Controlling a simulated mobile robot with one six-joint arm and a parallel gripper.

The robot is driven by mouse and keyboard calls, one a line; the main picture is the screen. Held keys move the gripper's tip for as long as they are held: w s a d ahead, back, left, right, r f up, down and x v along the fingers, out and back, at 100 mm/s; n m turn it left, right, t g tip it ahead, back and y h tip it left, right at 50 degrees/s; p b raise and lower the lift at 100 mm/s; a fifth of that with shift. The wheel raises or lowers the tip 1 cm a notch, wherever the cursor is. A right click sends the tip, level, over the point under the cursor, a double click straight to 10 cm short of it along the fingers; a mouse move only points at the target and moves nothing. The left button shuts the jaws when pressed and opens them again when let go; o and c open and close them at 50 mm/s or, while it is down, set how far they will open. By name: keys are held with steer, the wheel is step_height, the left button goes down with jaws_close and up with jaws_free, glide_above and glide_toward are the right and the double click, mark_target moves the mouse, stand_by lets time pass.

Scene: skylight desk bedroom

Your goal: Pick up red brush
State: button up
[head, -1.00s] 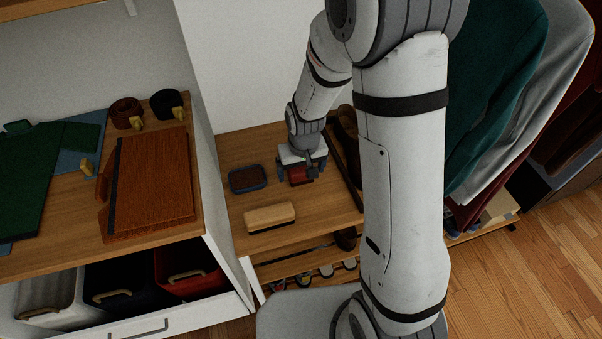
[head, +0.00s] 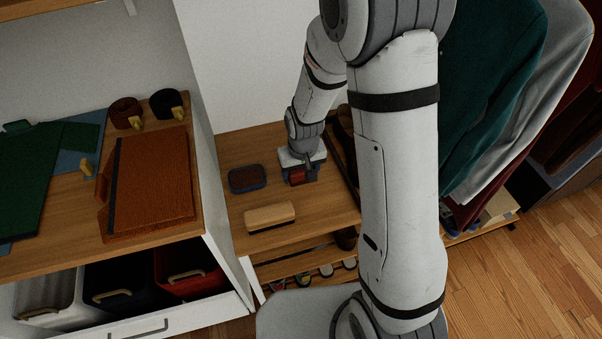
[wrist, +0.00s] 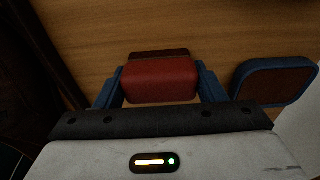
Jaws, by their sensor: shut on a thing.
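The red brush (head: 297,176) is at the wooden bench top, below my wrist in the head view. In the wrist view the red brush (wrist: 160,80) sits between the two blue fingers of my gripper (wrist: 161,88), with a finger against each side. My gripper (head: 298,178) is shut on it. A darker reddish-brown strip shows at the brush's far edge in the wrist view. I cannot tell whether the brush touches the bench or is slightly above it.
A blue-rimmed brown oval object (head: 247,179) lies left of the brush, also in the wrist view (wrist: 275,82). A tan brush (head: 270,216) lies in front. Dark shoes (head: 345,128) are at the right. A white cabinet side (head: 222,220) bounds the left.

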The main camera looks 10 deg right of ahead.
steer(key=shift+r, duration=0.1)
steer(key=shift+c, duration=0.5)
steer(key=shift+r, duration=0.35)
step_height(320, 180, up, 9)
steer(key=shift+r, duration=0.1)
steer(key=o, duration=0.5)
steer(key=shift+c, duration=1.3)
